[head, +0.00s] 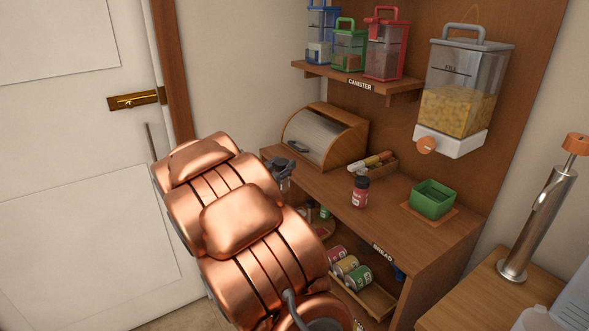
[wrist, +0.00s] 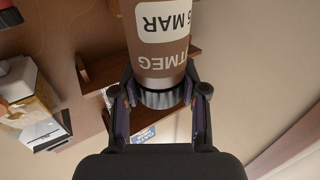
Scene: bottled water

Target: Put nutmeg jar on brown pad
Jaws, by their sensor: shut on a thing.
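The nutmeg jar (wrist: 160,55) fills the top middle of the wrist view, with a brown body, a white label patch and lettering upside down in the picture. My gripper (wrist: 160,88) is shut on the jar around its ribbed grey cap end. In the head view my gripper (head: 281,165) shows only as a small dark part in front of the bread box, mostly behind my copper arm. I cannot make out the jar clearly there. An orange-brown pad (head: 452,216) lies on the counter, largely covered by a green open box (head: 432,198).
A red jar with a dark lid (head: 360,192) stands on the counter (head: 390,215). A bread box (head: 325,137) and a small tray of tubes (head: 372,166) are behind. Cans (head: 346,265) lie on the shelf below. A dispenser (head: 462,95) hangs above the green box.

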